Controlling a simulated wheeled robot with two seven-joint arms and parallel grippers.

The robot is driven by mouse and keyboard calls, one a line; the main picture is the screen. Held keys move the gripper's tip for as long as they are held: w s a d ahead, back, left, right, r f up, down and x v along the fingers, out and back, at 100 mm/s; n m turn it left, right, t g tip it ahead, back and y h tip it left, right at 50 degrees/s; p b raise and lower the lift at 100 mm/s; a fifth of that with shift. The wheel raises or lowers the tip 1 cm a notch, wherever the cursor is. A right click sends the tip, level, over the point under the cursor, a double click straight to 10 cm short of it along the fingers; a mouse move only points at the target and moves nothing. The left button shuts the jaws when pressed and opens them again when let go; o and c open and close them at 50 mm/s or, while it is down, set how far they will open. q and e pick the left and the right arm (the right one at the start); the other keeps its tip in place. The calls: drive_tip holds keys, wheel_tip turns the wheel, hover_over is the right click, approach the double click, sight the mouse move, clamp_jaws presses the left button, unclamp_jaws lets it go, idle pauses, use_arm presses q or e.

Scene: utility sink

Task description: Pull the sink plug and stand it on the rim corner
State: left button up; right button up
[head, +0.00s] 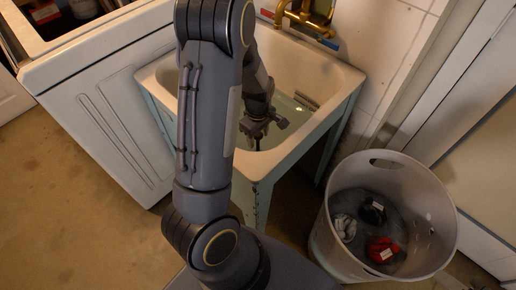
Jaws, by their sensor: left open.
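The utility sink (330,108) is a white basin on pale blue-green legs. Greenish water shows in the bottom of it. My left gripper (257,143) is inside the basin, pointing down, with its jaws open. My arm covers the left and middle of the basin. I cannot make out the sink plug; the gripper or arm may hide it. The near rim corner (260,172) of the sink looks bare where it shows beside my arm. My right gripper is not in view.
A brass faucet (305,14) is above the sink's back edge. A white appliance (105,115) stands close on the left. A pale laundry basket (440,205) with several cloth items stands on the floor at right. A wall is behind the sink.

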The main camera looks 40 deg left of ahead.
use_arm(q)
wheel_tip(320, 180, down, 2)
drive_tip(key=shift+f, duration=0.25)
clamp_jaws()
wheel_tip(320, 180, up, 10)
drive_tip(key=shift+r+p, duration=0.1)
drive_tip(key=shift+p, duration=0.9)
